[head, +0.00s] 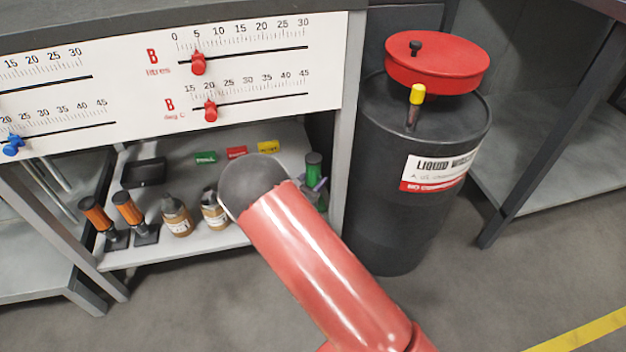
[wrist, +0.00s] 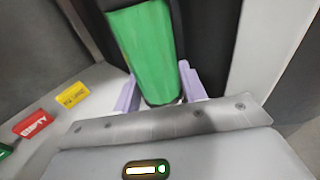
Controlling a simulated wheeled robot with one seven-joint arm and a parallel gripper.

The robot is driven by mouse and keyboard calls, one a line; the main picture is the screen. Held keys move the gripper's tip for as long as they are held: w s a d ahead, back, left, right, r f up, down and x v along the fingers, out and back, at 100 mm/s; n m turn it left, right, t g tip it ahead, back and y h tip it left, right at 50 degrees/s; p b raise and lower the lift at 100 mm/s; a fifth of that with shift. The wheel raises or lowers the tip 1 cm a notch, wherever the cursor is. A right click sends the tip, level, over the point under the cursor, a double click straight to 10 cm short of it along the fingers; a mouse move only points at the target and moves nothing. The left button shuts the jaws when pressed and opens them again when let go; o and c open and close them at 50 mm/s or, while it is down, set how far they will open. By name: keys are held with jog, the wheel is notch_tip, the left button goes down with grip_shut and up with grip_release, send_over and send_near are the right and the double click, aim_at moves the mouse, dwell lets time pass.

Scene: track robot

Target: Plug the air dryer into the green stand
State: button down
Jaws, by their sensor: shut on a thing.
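A green cylinder with dark parts, apparently the air dryer (wrist: 146,45), is upright or slightly tilted between the two pale purple fingers of my gripper (wrist: 160,92). The fingers are shut on it near its lower end. In the head view, the green cylinder (head: 313,162) and part of my gripper (head: 318,186) show at the right end of the shelf, beside the leg; my red arm hides much of them. I cannot make out a green stand for certain. A small green label (head: 205,157) lies at the back of the shelf.
The low shelf (head: 190,243) holds two orange-topped tools (head: 128,210) on dark stands, two brown bottles (head: 177,217) and a black tray (head: 145,172). Red (head: 237,153) and yellow (head: 268,147) labels lie behind. A black barrel (head: 400,225) stands right of the bench leg (head: 347,110).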

jog(key=shift+f+b, duration=0.75)
jog(key=shift+f, duration=0.35)
jog(key=c, duration=0.7)
grip_release()
jog(key=shift+s, duration=0.1)
jog(key=v, duration=0.7)
jog(key=shift+s+a+r+p, duration=0.1)
jog(key=shift+s+a+p, duration=0.15)
jog(key=shift+p, duration=0.1)
